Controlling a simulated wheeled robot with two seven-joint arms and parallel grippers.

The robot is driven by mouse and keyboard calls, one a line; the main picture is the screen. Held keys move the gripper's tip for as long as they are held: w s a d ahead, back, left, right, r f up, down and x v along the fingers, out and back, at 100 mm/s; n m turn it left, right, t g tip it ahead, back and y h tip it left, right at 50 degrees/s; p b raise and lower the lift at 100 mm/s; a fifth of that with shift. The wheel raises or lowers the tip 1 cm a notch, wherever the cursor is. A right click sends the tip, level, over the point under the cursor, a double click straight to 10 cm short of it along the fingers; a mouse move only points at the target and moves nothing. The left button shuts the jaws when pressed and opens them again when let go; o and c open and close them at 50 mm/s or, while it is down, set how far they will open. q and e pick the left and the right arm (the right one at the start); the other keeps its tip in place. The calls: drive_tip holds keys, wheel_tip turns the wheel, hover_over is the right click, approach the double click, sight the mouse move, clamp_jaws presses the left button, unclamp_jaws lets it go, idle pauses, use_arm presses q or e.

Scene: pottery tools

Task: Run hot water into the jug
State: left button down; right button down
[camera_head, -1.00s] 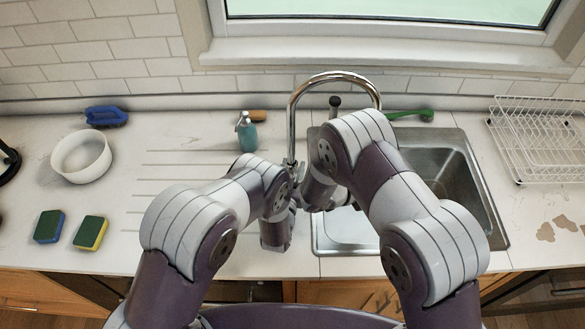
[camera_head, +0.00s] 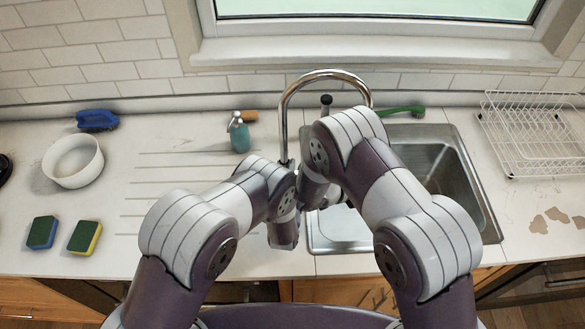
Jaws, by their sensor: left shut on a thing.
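The chrome tap (camera_head: 283,122) arches up behind the sink (camera_head: 465,190), and my right forearm covers the space under its spout. I cannot make out a jug; my arms hide the near left part of the sink. My left gripper (camera_head: 301,203) is by the sink's left edge, in front of the tap's base. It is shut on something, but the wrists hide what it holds. My right arm reaches over the sink from the right and its wrist bends down beside the left one. Its fingers are hidden, so their state is unclear.
A white bowl (camera_head: 73,162), blue brush (camera_head: 97,120) and two sponges (camera_head: 41,232) (camera_head: 84,237) lie at left. A teal soap bottle (camera_head: 239,136) stands left of the tap. A green brush (camera_head: 402,111) lies behind the sink; a wire dish rack (camera_head: 525,130) stands at right.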

use_arm(q)
drive_tip(key=c, duration=1.1)
unclamp_jaws()
drive_tip(key=shift+c, duration=0.2)
drive_tip(key=s+a, duration=0.1)
drive_tip(key=s, duration=1)
drive_tip(key=shift+s+a+r, duration=0.25)
drive_tip(key=shift+s+r, duration=0.15)
